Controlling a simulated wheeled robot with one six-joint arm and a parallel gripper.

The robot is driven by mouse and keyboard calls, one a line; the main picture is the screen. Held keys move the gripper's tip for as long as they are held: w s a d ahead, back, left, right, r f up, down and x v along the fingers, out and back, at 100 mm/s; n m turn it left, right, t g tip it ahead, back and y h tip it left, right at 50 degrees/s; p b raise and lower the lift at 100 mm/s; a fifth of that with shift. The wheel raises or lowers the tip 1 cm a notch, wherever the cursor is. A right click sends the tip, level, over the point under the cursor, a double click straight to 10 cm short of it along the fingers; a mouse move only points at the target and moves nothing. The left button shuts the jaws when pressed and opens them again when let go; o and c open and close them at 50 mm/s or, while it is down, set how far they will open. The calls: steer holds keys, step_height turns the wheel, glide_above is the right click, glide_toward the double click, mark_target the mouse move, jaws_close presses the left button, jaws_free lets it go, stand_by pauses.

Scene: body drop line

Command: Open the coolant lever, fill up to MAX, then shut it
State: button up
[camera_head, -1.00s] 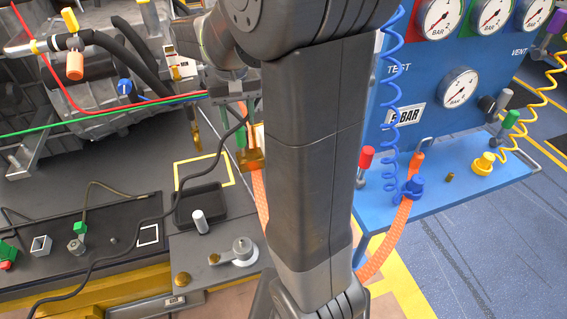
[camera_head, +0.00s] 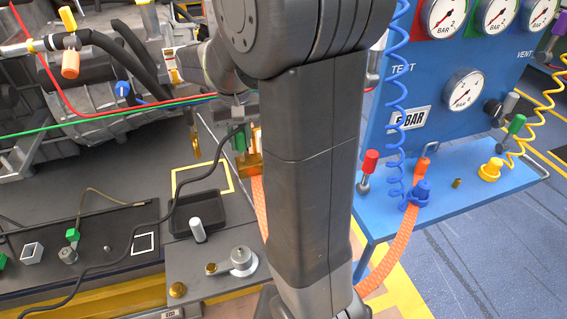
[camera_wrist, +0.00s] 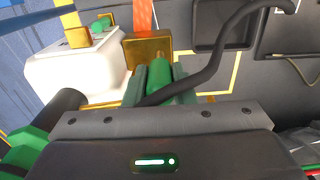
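The brass valve block (camera_wrist: 147,50) sits at the top of the wrist view, beside a white tank (camera_wrist: 72,72) with green and brass fittings. The block also shows beside my arm in the head view (camera_head: 249,165). A green lever handle with a brass end (camera_wrist: 160,72) stands in front of the block. My gripper (camera_wrist: 161,84) has one finger on each side of this green handle, and no clear gap shows, so it looks shut on it. In the head view my arm covers most of my gripper and the tank. The fluid level and MAX mark cannot be made out.
A black cable (camera_wrist: 215,52) runs across close to my fingers. An orange hose (camera_head: 260,205) hangs below the block. A blue gauge bench (camera_head: 455,200) stands at right. A black tray (camera_head: 199,211) and a small crank (camera_head: 238,263) are at left.

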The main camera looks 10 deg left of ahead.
steer(key=shift+s+d, duration=0.1)
steer(key=shift+s, duration=0.1)
steer(key=shift+s+d, duration=0.4)
steer(key=shift+s, duration=0.15)
stand_by(7.2)
